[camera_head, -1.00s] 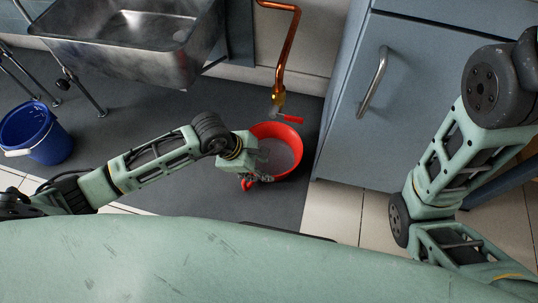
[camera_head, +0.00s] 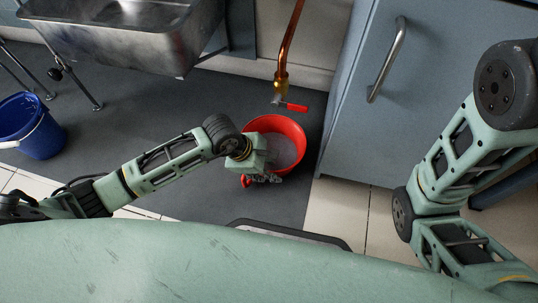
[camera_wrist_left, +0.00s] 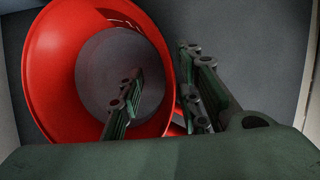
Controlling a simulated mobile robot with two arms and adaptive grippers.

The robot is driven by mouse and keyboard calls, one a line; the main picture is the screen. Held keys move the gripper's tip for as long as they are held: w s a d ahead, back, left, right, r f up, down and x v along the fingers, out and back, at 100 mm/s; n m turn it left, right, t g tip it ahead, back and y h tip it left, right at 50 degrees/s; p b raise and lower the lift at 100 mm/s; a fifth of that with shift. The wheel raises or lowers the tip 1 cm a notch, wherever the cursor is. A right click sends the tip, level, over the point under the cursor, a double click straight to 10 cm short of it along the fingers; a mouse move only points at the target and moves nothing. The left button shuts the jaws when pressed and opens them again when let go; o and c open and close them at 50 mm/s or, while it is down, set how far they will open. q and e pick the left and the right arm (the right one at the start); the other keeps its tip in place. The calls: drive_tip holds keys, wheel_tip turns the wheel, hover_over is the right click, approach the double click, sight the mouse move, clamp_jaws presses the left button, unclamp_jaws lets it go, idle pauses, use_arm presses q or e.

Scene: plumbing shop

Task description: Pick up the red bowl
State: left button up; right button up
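The red bowl (camera_head: 291,127) stands on the dark floor mat below the copper pipe and looks greyish inside. It fills the left of the left wrist view (camera_wrist_left: 48,75). My left gripper (camera_head: 262,178) is at its near left side. In the left wrist view the gripper (camera_wrist_left: 165,92) is open: one finger shows over the bowl's inside, the other beyond its right rim, with the rim between them. A gap shows between the fingers and the rim; contact cannot be told. A red piece sticks out beside the gripper. My right arm shows at the right, but its gripper is out of view.
A copper pipe (camera_head: 288,50) with a red-handled tap (camera_head: 290,106) hangs just above the bowl. A grey cabinet (camera_head: 360,130) stands close on the right. A metal sink (camera_head: 120,35) is at upper left, a blue bucket (camera_head: 35,130) far left. The dark mat (camera_head: 130,125) between is mostly clear.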

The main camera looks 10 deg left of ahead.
use_arm(q)
clamp_jaws()
drive_tip(key=shift+r, duration=0.1)
idle(0.6)
